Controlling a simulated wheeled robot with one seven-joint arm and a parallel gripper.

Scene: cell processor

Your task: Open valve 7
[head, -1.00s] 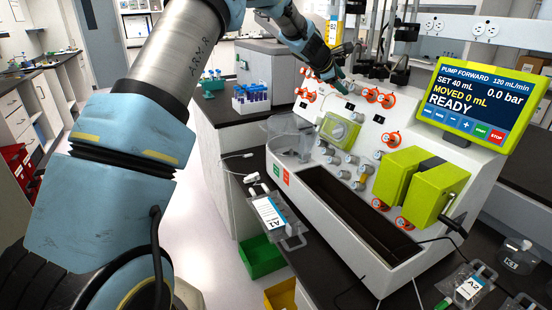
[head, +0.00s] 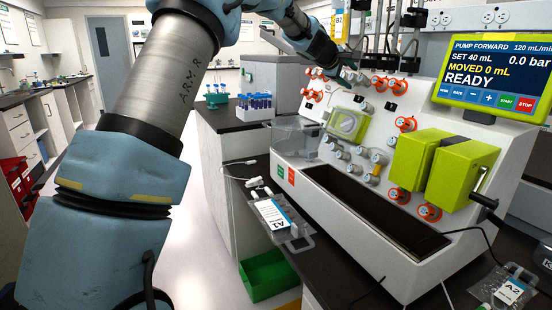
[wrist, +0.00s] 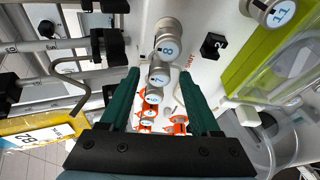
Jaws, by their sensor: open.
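In the wrist view, valve 7 (wrist: 159,75) is a grey round knob with a blue 7 on its white face. It shows between the two dark green fingers of my gripper (wrist: 160,73), which is open. I cannot tell whether the fingers touch the knob. Valve 8 (wrist: 167,47), a similar grey knob, is just above it in the picture. In the head view, my gripper (head: 337,68) is at the upper left of the white machine's panel (head: 430,255), and it seems to hide valve 7 there.
Orange-ringed valves (wrist: 148,112) lie below valve 7 in the wrist view. A small black block (wrist: 212,45), knob 11 (wrist: 281,12) and a yellow-green housing (wrist: 262,48) are at right. Black clamps, rods and a B2 bag (wrist: 35,137) are at left.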

